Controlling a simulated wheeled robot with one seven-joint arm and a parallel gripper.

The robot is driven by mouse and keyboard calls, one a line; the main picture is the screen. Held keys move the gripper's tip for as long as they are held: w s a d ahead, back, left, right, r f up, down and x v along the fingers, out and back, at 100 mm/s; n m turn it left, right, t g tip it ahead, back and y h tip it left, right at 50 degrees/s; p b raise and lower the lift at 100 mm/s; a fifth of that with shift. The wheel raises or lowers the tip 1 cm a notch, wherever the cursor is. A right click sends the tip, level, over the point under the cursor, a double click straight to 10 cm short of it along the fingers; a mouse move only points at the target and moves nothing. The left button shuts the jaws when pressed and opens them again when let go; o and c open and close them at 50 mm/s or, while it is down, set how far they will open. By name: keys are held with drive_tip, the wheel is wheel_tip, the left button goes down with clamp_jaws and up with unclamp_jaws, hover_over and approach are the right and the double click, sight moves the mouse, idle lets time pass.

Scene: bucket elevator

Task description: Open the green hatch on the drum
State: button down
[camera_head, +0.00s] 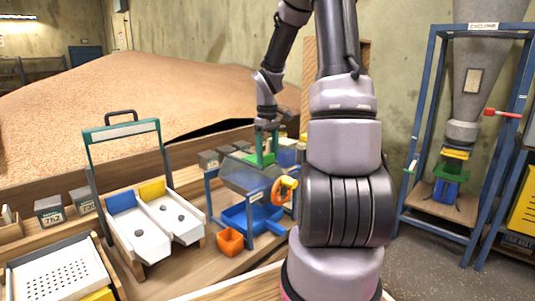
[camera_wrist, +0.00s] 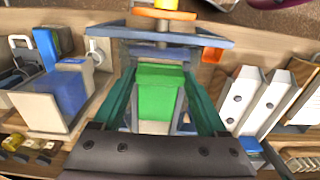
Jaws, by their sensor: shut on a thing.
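The drum (camera_head: 240,176) is a grey cylinder lying in a blue stand on the wooden bench, left of my arm in the head view. The green hatch (camera_head: 261,158) is on its upper side, and it fills the middle of the wrist view (camera_wrist: 159,98). My gripper (camera_head: 264,130) reaches down onto the hatch from above. Its two fingers (camera_wrist: 160,85) lie on either side of the green part and are shut on it. The finger contact is partly hidden, and I cannot tell how far the hatch is raised.
An orange handwheel (camera_head: 284,189) sits at the drum's right end. A blue tray (camera_head: 246,221) and an orange bin (camera_head: 230,241) are below. A teal-framed double chute (camera_head: 153,225) stands left. Small grey boxes line the bench behind. A cyclone stand (camera_head: 414,150) is at right.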

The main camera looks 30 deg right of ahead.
sight(251, 156)
drive_tip(key=w+a, duration=0.1)
drive_tip(key=w, duration=0.1)
drive_tip(key=w+a, duration=0.1)
drive_tip(key=w, duration=0.5)
drive_tip(key=shift+a, duration=0.4)
drive_tip(key=shift+s, duration=0.1)
unclamp_jaws()
wheel_tip(251, 156, up, 11)
